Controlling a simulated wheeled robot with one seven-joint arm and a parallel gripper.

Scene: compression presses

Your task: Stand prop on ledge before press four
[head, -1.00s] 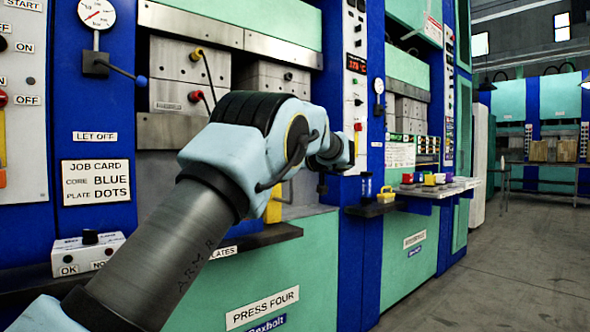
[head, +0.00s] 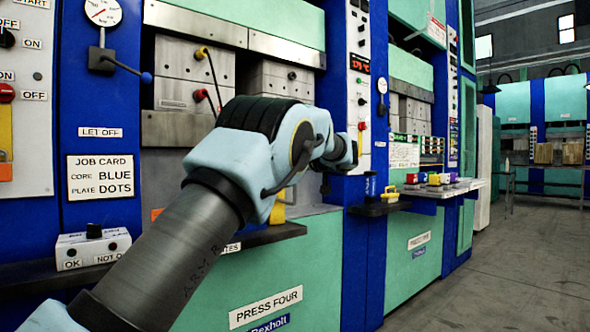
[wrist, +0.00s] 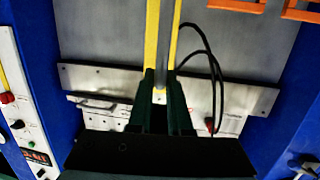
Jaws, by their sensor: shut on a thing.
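In the wrist view my gripper (wrist: 161,82) has its dark fingers shut on the prop, a long yellow bar (wrist: 151,45) with a grey middle strip. The bar runs from the fingers to the top edge of that view. In the head view a short yellow part of the prop (head: 277,212) shows below my arm, just above the dark ledge (head: 285,232) before press four (head: 250,270). My gripper is hidden behind my arm there. I cannot tell whether the prop's foot touches the ledge.
Orange pieces (wrist: 235,5) lie at the top of the wrist view. Dark cables (wrist: 213,65) loop beside the prop. A small shelf with a yellow-handled item (head: 388,195) and a ledge with coloured blocks (head: 433,179) are to the right. The right floor is clear.

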